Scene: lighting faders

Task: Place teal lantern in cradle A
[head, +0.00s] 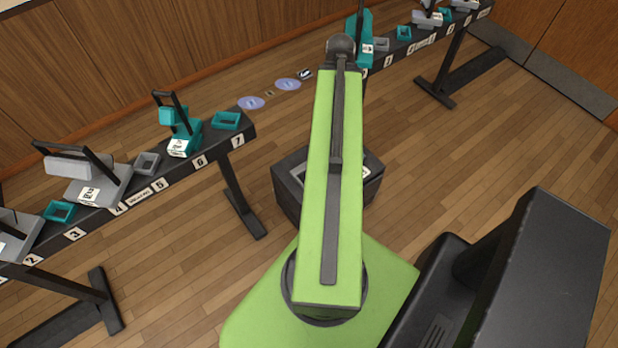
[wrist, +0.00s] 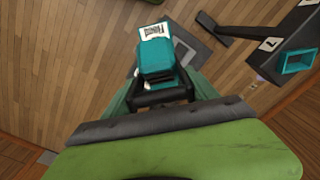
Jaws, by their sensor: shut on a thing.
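My gripper (wrist: 162,88) is shut on the teal lantern (wrist: 155,60) in the wrist view. The lantern is a teal block with a white printed label on its far end and a black handle part at the jaws. In the head view my own green arm hides my gripper and the held lantern. Behind the lantern in the wrist view is a grey tray-like surface (wrist: 190,45); I cannot tell whether they touch. No letter A is readable, so I cannot tell which holder is cradle A.
A dark box (head: 286,190) stands partly behind my arm. A numbered rail (head: 215,150) at left carries teal and grey trays and handled units, including a teal one (head: 185,135). Another rail (head: 400,47) runs at upper right. Purple discs (head: 251,103) lie between them. Wooden floor is open at right.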

